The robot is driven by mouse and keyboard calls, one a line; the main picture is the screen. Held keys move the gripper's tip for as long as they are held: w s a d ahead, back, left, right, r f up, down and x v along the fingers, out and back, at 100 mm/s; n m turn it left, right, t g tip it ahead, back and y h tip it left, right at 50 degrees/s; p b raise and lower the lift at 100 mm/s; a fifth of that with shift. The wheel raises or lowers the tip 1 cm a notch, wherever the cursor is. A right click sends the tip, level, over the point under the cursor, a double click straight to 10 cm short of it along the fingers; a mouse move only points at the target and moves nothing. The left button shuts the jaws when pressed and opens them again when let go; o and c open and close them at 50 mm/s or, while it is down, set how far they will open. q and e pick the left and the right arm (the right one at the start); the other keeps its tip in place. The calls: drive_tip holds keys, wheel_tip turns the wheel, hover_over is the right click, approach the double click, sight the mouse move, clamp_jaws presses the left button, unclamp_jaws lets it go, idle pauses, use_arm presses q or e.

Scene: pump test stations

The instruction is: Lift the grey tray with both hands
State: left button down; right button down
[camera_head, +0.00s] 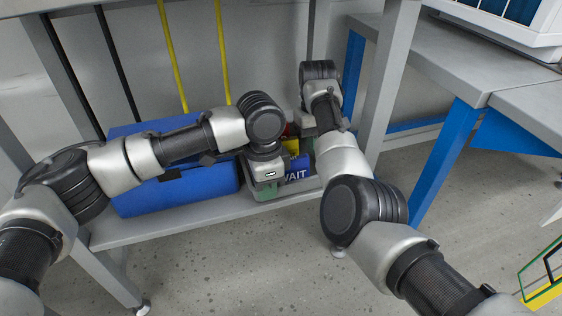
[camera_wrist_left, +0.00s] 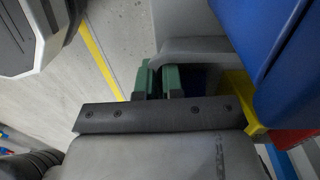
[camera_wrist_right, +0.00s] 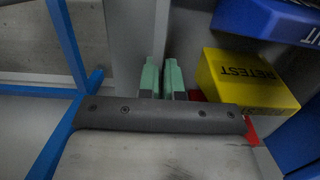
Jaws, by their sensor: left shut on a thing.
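The grey tray (camera_head: 299,187) is on the low shelf, holding a blue block marked WAIT (camera_head: 297,172), a yellow block (camera_head: 291,147) and a red one. My left gripper (camera_head: 264,190) is shut on the tray's near end. Its green fingers (camera_wrist_left: 157,80) stand at the grey rim (camera_wrist_left: 205,48) in the left wrist view. My right gripper (camera_wrist_right: 162,78) is at the far end, its green fingers close together beside the yellow block marked RETEST (camera_wrist_right: 245,80). Whether they pinch the rim is unclear; the arm mostly hides them in the head view.
A large blue box (camera_head: 130,195) sits left of the tray on the same shelf (camera_head: 165,225). A grey post (camera_head: 385,80) rises right of the tray. A bench with blue legs (camera_head: 440,150) stands further right. The floor (camera_head: 230,270) in front is clear.

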use_arm(q)
drive_tip(key=shift+r, duration=0.1)
